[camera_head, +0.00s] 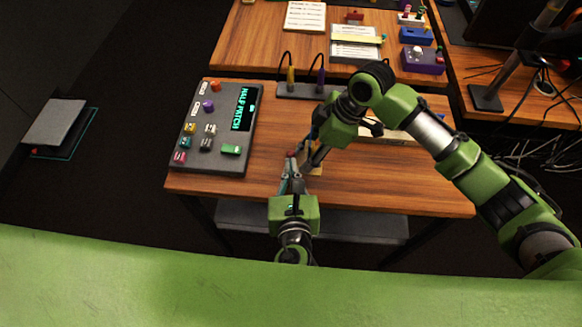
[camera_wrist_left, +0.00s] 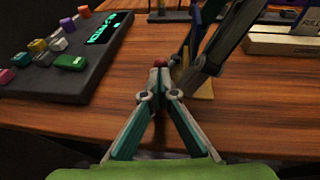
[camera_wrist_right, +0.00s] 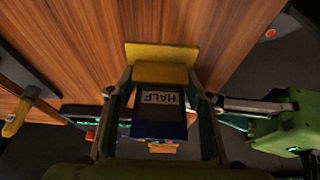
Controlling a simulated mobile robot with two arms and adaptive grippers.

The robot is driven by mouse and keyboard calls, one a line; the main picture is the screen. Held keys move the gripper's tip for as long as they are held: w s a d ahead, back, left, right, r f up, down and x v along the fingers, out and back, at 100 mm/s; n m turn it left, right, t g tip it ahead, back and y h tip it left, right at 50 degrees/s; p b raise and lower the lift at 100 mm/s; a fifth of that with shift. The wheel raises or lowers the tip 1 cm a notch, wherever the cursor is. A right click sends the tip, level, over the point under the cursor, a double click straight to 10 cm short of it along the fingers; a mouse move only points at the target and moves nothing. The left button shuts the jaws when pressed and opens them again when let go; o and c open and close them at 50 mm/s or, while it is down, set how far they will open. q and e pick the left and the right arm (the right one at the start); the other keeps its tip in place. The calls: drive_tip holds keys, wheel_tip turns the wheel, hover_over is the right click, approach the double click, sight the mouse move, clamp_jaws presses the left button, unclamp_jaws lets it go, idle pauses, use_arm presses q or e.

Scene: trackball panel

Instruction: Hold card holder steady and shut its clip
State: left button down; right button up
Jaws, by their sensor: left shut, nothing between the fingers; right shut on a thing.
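The card holder has a yellow base (camera_head: 316,171) near the table's front edge, and it also shows in the left wrist view (camera_wrist_left: 204,88). In the right wrist view its yellow part (camera_wrist_right: 160,73) stands behind a dark blue piece (camera_wrist_right: 158,125) labelled HALF. My right gripper (camera_wrist_right: 160,98) is shut on the holder, one finger on each side. My left gripper (camera_wrist_left: 158,92) is shut and empty, its tips together beside the holder. A small red piece (camera_wrist_left: 160,62) shows just past these tips; whether they touch it is unclear. My right fingers hide much of the holder.
A grey control panel (camera_head: 211,127) with coloured knobs and a HALF PATCH display stands on the left. A grey stand (camera_head: 302,90) with yellow and purple plugs is behind. A pale rack (camera_head: 400,136) lies right, partly behind my right arm. The front right tabletop is clear.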

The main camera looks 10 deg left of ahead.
sight(271, 161)
use_arm(q)
drive_tip(key=shift+a, duration=0.15)
drive_tip(key=shift+w+a+m+h, duration=0.1)
drive_tip(key=shift+a+m+h, duration=0.1)
drive_tip(key=shift+m+h, duration=0.15)
drive_tip(key=shift+w+a+m+h, duration=0.1)
drive_tip(key=shift+a+m+h, duration=0.3)
drive_tip(key=shift+m+h, duration=0.25)
drive_tip(key=shift+w+a+m+h, duration=0.15)
drive_tip(key=shift+a+m+h, duration=0.2)
drive_tip(key=shift+h, duration=0.25)
drive_tip(key=m+h, duration=0.1)
drive_tip(key=w+a+m+h, duration=0.1)
drive_tip(key=h, duration=0.1)
drive_tip(key=shift+a+m, duration=0.25)
drive_tip(key=m+h, duration=0.1)
drive_tip(key=w+a+m+g+h, duration=0.1)
drive_tip(key=m+g+h, duration=0.1)
drive_tip(key=shift+w+a+h, duration=0.3)
drive_tip(key=shift+w+h, duration=0.05)
drive_tip(key=shift+h, duration=0.05)
drive_tip(key=shift+w+a, duration=0.2)
drive_tip(key=shift+w, duration=0.15)
drive_tip(key=shift+d, duration=0.15)
